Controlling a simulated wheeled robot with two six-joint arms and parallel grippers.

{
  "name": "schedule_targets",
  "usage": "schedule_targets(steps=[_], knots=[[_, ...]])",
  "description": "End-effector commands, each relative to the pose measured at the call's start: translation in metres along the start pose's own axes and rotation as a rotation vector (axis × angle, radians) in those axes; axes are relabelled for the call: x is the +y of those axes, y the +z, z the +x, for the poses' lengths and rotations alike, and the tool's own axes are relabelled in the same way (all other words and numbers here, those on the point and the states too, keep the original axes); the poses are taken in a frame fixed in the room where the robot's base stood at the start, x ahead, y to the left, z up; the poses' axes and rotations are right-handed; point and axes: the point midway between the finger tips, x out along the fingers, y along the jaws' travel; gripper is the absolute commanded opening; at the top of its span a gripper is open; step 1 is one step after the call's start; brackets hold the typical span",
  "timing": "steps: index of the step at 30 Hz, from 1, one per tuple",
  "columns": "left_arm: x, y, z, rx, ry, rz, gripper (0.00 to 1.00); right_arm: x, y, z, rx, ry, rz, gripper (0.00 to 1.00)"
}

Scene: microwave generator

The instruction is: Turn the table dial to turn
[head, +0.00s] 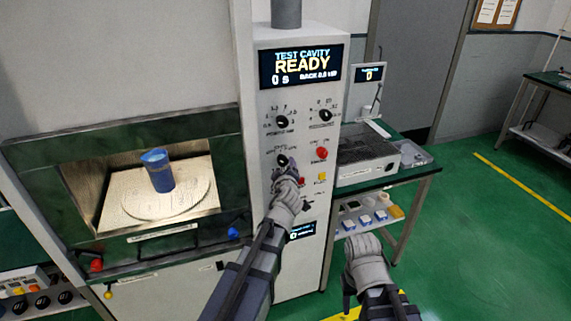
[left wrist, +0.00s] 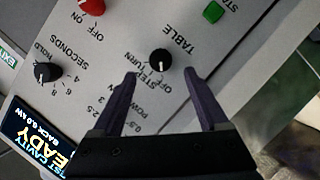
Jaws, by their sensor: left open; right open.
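The table dial (head: 282,160) is a small black knob on the white control panel (head: 262,205), left of a red switch (head: 321,153). In the left wrist view, the dial (left wrist: 160,63) sits by the labels TABLE, STEP and TURN; I cannot tell surely which label its mark points at. My left gripper (head: 291,172) is in front of the panel, just below and right of the dial in the head view. In the left wrist view, its open fingers (left wrist: 159,74) are on either side of the dial, with nothing held. My right gripper (head: 362,285) is open and empty, low and away from the panel.
The SECONDS dial (left wrist: 47,72) and a green button (left wrist: 213,12) are near the table dial. A display (head: 301,66) reads READY. At left, a lit cavity holds a blue cup (head: 158,172) on a round plate. A bench with a grey box (head: 366,160) stands at right.

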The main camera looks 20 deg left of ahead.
Motion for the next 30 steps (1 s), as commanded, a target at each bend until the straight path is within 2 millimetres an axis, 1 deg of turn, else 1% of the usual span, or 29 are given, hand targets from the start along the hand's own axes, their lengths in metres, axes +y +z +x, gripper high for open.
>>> schedule_targets(steps=[1,6,9,12,15,21,22,23,30], knots=[[0.000,0.001,0.009,0.001,-0.001,0.000,0.77,0.000,0.000,0.004,0.000,0.000,0.000,0.50],[-0.001,0.001,0.036,0.001,-0.001,-0.001,0.77,-0.001,-0.001,0.011,0.000,0.000,0.000,0.50],[0.000,0.001,0.051,0.001,-0.001,0.001,0.77,-0.001,-0.001,0.015,0.000,0.000,0.000,0.50],[0.000,0.001,0.062,0.000,-0.001,0.000,0.77,-0.002,-0.001,0.018,0.000,0.000,0.000,0.50],[0.000,0.000,0.066,0.000,-0.001,0.000,0.77,-0.002,-0.001,0.018,0.000,0.000,0.000,0.50],[0.000,0.000,0.065,0.000,-0.001,0.001,0.77,-0.002,-0.001,0.018,0.000,0.000,0.000,0.50],[0.000,0.000,0.065,0.000,-0.001,0.001,0.76,-0.002,-0.001,0.018,0.000,0.000,0.000,0.50],[0.000,0.000,0.065,0.000,-0.001,0.001,0.72,-0.002,-0.001,0.018,0.000,0.000,0.000,0.50],[0.000,0.000,0.065,0.000,-0.001,0.001,0.46,-0.002,-0.001,0.018,0.000,0.000,0.000,0.50]])
